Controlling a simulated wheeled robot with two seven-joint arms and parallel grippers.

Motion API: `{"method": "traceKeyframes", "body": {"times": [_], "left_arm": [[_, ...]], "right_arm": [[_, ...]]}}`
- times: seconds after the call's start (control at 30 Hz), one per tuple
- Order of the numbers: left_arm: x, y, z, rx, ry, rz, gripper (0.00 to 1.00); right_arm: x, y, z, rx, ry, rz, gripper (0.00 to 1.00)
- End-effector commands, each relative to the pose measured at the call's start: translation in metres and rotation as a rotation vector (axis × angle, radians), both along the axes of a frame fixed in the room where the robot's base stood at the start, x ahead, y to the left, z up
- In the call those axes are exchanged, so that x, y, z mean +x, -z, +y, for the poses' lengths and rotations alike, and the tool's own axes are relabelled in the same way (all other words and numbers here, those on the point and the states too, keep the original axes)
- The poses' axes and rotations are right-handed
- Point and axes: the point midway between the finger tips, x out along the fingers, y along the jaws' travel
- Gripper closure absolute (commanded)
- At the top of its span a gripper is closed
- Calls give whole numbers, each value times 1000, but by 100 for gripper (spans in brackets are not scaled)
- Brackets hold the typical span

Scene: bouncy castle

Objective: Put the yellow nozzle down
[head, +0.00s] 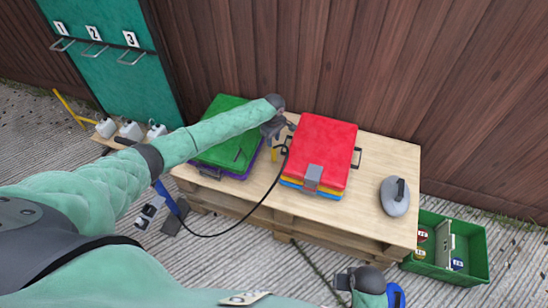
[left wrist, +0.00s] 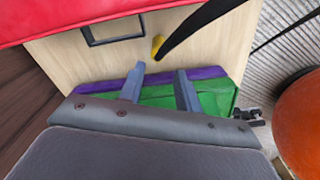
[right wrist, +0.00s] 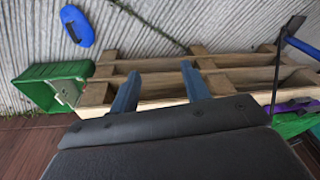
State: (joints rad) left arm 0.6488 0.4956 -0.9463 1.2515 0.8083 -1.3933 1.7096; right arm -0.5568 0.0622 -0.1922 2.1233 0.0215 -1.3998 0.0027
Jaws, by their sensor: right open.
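The yellow nozzle (head: 274,154) shows on the wooden table top in the gap between the green-topped stack and the red-topped stack. It also shows in the left wrist view (left wrist: 158,43), just beyond my left fingertips and partly covered by a black hose (head: 262,202). My left gripper (left wrist: 161,70) is open, with nothing between its fingers; it is above the gap between the stacks in the head view (head: 284,124). My right gripper (right wrist: 160,71) is open and empty, low in front of the table in the head view (head: 343,281).
A red folded stack (head: 325,140) and a green folded stack (head: 222,118) flank the gap. A grey rounded object (head: 394,200) sits on the table's right. A green crate (head: 470,262) stands on the ground at right. Wooden wall (head: 470,80) behind. Table top right of the red stack is mostly clear.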

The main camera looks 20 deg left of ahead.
Motion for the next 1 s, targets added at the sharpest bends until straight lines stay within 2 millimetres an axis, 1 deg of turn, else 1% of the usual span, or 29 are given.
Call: {"method": "traceKeyframes", "body": {"times": [0.03, 0.1, 0.13, 0.2, 0.3, 0.4, 0.53, 0.77, 0.9, 0.93, 1.0], "left_arm": [[0, 15, 0, 0, 0, 0, 66], [0, 23, 0, 0, 0, 0, 66], [0, 25, 0, 0, 0, 0, 66], [0, 29, 0, 0, 0, 0, 66], [0, 33, 0, 0, 0, 0, 66], [0, 35, 0, 0, 0, 0, 66], [0, 41, 0, 1, 0, 2, 66], [1, 61, 0, 1, 0, 0, 66], [3, 74, 0, 1, 0, 0, 66], [3, 79, -1, 2, 0, 1, 66], [4, 88, -1, 2, 0, 1, 66]], "right_arm": [[-2, -18, 1, 8, 1, -9, 53], [-8, -49, 1, 14, 0, -9, 53], [-11, -60, 1, 16, -1, -8, 53], [-17, -83, 0, 20, -1, -8, 53], [-24, -104, -1, 24, -1, -7, 53], [-28, -115, -2, 25, -1, -5, 53], [-29, -121, -3, 24, -1, -2, 53], [-31, -125, -6, 18, 3, 6, 53], [-33, -131, -10, 8, 7, 18, 53], [-32, -130, -10, 7, 8, 19, 53], [-30, -120, -9, 6, 7, 21, 53]]}}
